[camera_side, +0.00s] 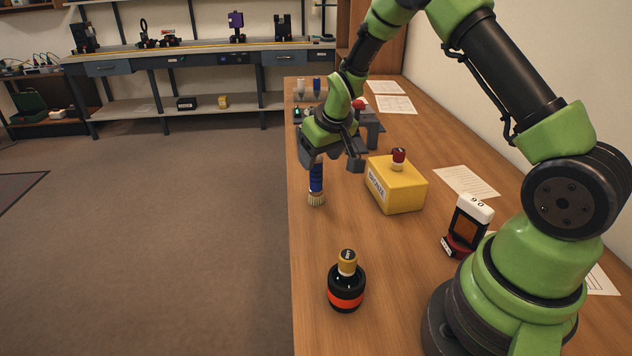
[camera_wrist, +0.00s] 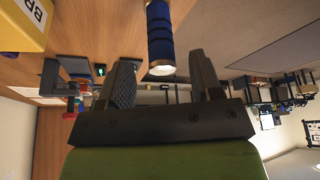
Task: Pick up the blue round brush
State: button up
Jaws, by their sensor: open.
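The blue round brush (camera_side: 316,181) stands upright on the wooden table near its left edge, pale bristles down. My gripper (camera_side: 333,163) is above and around the height of its upper end, with its jaws apart. In the wrist view, the blue brush handle (camera_wrist: 160,35) comes in from the top, and its pale metal end shows between the tips of my open gripper (camera_wrist: 161,62). There is a gap on both sides of the handle. The side view does not show clearly how deep the handle sits between the fingers.
A yellow box (camera_side: 397,188) with a red-topped item on it stands right of the brush. A black jar with an orange band (camera_side: 346,289) stands nearer the camera. A red, black and white device (camera_side: 467,226) stands at the right. Papers (camera_side: 467,181) lie along the wall.

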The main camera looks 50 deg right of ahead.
aim_at(316, 180)
jog(key=x, duration=0.4)
jog(key=shift+a+f, duration=0.1)
jog(key=shift+c, duration=0.3)
jog(key=c, duration=0.9)
jog(key=shift+c, duration=0.2)
